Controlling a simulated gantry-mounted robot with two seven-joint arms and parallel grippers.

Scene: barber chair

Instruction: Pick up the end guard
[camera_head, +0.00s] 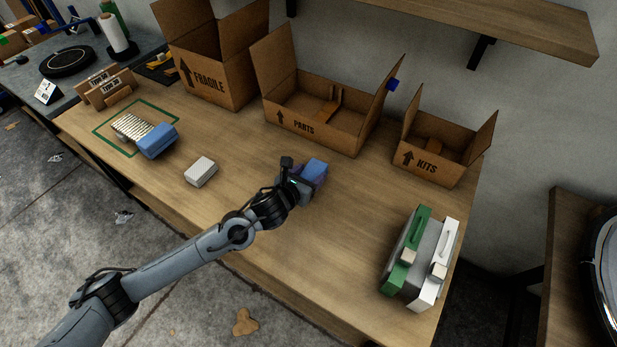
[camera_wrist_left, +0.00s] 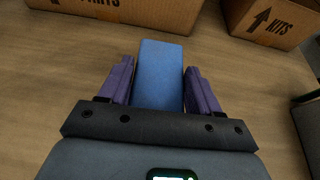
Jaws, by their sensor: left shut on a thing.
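The end guard (camera_head: 315,168) looks like a plain blue block. It is near the middle of the wooden table, in front of the PARTS box. My left gripper (camera_head: 304,182) is shut on it. In the left wrist view the blue end guard (camera_wrist_left: 160,72) sits between the two purple fingers, one on each side. Its near end is hidden by the gripper body. I cannot tell whether it touches the table. A similar blue block (camera_head: 157,141) sits at the end of a ribbed pale part (camera_head: 132,127) inside a green outline. My right gripper is not in view.
Open cartons marked FRAGILE (camera_head: 222,88), PARTS (camera_head: 310,137) and KITS (camera_head: 425,172) line the back. A pale ribbed block (camera_head: 201,171) lies left of my gripper. A green and white unit (camera_head: 418,258) stands at the right. The table between is clear.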

